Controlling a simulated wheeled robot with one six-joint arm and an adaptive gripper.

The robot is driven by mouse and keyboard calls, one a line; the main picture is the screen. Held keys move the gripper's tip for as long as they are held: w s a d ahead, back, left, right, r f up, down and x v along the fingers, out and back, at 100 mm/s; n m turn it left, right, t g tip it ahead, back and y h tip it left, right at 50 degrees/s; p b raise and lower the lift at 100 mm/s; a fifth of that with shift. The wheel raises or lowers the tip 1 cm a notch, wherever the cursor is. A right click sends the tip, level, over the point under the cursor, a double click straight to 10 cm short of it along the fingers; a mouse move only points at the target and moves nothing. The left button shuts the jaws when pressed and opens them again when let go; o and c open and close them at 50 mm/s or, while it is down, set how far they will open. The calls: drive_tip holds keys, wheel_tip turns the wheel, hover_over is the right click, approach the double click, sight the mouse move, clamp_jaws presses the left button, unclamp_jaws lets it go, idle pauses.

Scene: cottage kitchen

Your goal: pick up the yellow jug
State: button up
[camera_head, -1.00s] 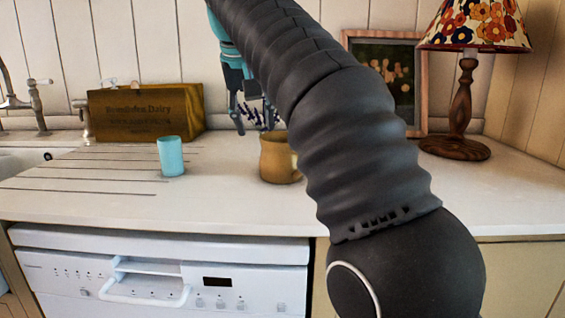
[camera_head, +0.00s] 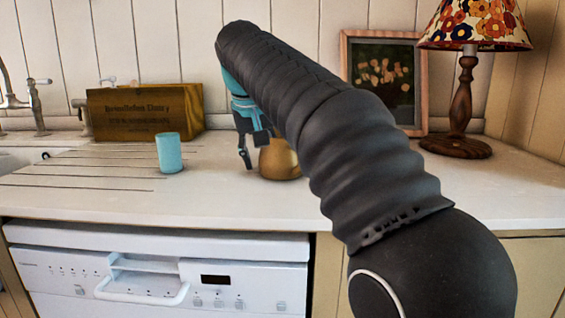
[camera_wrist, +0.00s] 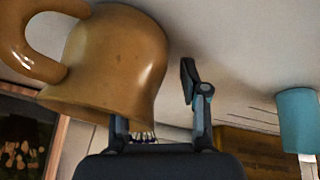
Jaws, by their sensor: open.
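The yellow-brown jug (camera_head: 279,163) stands on the counter, partly hidden behind my arm in the head view. In the wrist view, which looks upside down, the jug (camera_wrist: 118,62) fills the upper left, its handle at the far left. My gripper (camera_head: 246,158) is open and low at the jug's left side in the head view. In the wrist view my gripper (camera_wrist: 155,90) has one finger beside the jug's wall, with a gap. The other finger's tip is hidden by the jug near its rim; I cannot tell whether it is inside the mouth.
A light-blue cup (camera_head: 170,153) stands left of the gripper. A wooden crate (camera_head: 146,111) is against the back wall. A picture frame (camera_head: 384,80) and a lamp (camera_head: 463,105) stand at the right. The front of the counter (camera_head: 215,205) is clear.

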clamp_jaws()
drive_tip(key=shift+r, duration=0.15)
idle(0.4)
drive_tip(key=shift+r+p, duration=0.65)
drive_tip(key=shift+r, duration=0.65)
drive_tip(key=shift+d+r+p, duration=0.15)
drive_tip(key=shift+r+p, duration=0.2)
drive_tip(key=shift+r, duration=0.5)
drive_tip(key=s+d+r, duration=0.4)
drive_tip(key=d+r, duration=0.2)
drive_tip(key=d, duration=0.4)
drive_tip(key=shift+s+d+r, duration=0.15)
drive_tip(key=shift+s+r, duration=0.05)
drive_tip(key=shift+s, duration=0.05)
idle(1.6)
